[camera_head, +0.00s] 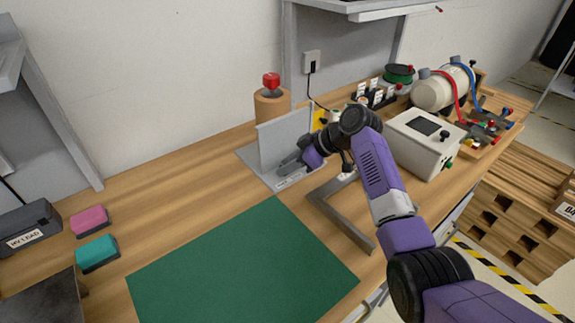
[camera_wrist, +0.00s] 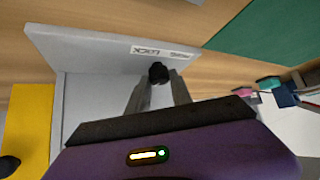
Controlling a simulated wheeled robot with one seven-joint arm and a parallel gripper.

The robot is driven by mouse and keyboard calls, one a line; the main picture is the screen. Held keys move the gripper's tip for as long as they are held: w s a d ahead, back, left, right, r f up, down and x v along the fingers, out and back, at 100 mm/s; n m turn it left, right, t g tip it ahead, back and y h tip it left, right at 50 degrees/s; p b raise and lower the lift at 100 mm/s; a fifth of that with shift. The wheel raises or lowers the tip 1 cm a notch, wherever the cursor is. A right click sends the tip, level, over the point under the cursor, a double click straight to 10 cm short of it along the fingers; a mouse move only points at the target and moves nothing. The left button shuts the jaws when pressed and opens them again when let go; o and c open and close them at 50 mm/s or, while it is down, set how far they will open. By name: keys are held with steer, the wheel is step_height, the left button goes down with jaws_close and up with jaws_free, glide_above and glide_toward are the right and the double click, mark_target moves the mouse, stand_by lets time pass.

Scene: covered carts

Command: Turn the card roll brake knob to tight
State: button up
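A brown card roll (camera_head: 272,104) stands upright behind a grey plate, with a red knob (camera_head: 271,82) on top. The grey plate (camera_head: 284,140) rises from a flat grey base on the bench. In the wrist view, a small black knob (camera_wrist: 158,72) sits at the grey plate (camera_wrist: 90,52), beside a white label (camera_wrist: 163,52) whose print is too small to read surely. My gripper (camera_head: 288,163) is low in front of the plate. In the wrist view its fingers (camera_wrist: 158,84) are apart, with the black knob between or just beyond their tips; contact cannot be told.
A green mat (camera_head: 240,270) covers the front bench. A grey angled bar (camera_head: 345,220) lies right of it. A white box (camera_head: 425,142) with knobs and a tank (camera_head: 442,90) with hoses stand right. Pink (camera_head: 90,220) and teal (camera_head: 97,252) blocks lie left. The back-left bench is clear.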

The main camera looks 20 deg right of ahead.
jaws_close()
steer(key=shift+p, duration=0.3)
